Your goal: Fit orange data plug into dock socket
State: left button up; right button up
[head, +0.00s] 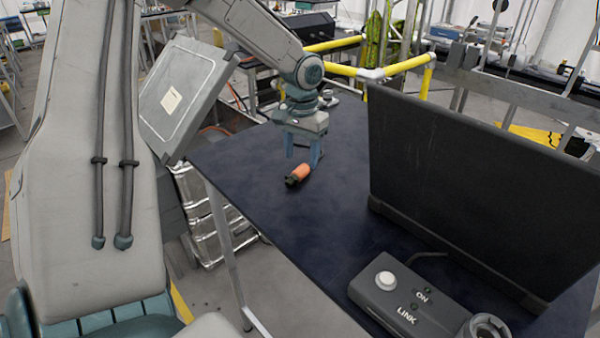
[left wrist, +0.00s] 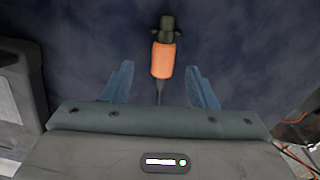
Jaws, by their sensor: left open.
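The orange data plug (head: 299,173) with a black end lies on the dark blue table top, below my left gripper. It also shows in the left wrist view (left wrist: 163,60), ahead of and between the finger lines, with a thin cable behind it. My left gripper (head: 303,163) is open, its blue fingers pointing down close to the plug; I cannot tell if they touch it. The dock (head: 395,291) is a grey box with a white button and the labels ON and LINK. A round socket (head: 487,328) shows at its right end, partly cut off by the frame. My right gripper is not in view.
A large black screen panel (head: 480,190) stands on the table behind the dock. A grey case (head: 185,98) is at the table's far left. The table (head: 330,225) is clear between plug and dock. Yellow rails (head: 400,65) stand beyond the far edge.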

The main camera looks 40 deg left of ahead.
aim_at(299, 169)
pick_arm(q)
jog(key=f, duration=0.1)
jog(key=f+p, duration=0.1)
jog(key=f, duration=0.2)
jog(key=shift+s+a+f+p, duration=0.1)
jog(key=shift+s+a+p, duration=0.2)
jog(key=shift+p, duration=0.1)
jog(key=shift+w+f, duration=0.1)
jog(key=shift+f, duration=0.2)
jog(key=shift+d+r, duration=0.1)
jog(key=shift+d, duration=0.05)
jog(key=shift+c, duration=0.6)
jog(key=c, duration=1)
